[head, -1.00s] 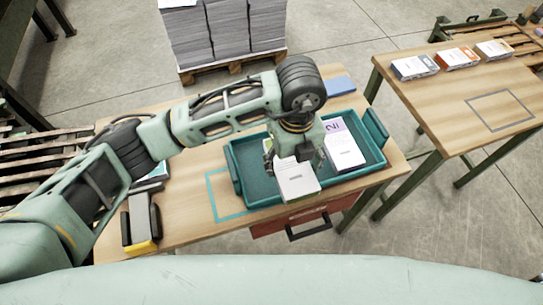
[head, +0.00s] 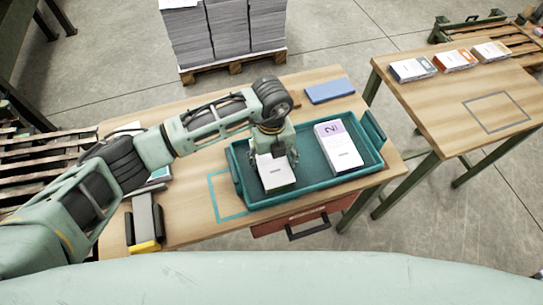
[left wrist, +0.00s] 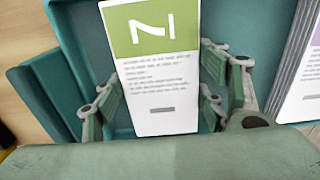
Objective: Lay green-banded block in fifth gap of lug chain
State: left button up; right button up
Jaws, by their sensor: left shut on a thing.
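My left gripper (head: 273,150) is shut on the green-banded block (head: 275,176), over the left half of the teal tray (head: 253,205). In the left wrist view the block (left wrist: 160,100) lies face up, white with a green band, between the two fingers (left wrist: 160,95). The head view hides its green band behind the gripper. I cannot tell whether the block touches the tray floor. A slatted structure (head: 40,165) at the left edge may be the lug chain; its gaps are partly hidden by my arm. My right gripper is not in view.
A purple-banded block (head: 338,150) lies in the tray's right half. A blue pad (head: 330,90) and a grey, yellow-edged object (head: 146,222) are on the table. Another table (head: 440,100) at right carries several blocks. Paper stacks (head: 225,32) stand behind.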

pick_arm(q)
jog(key=shift+f, duration=0.2)
jog(key=o, duration=1.4)
jog(key=shift+c, duration=0.2)
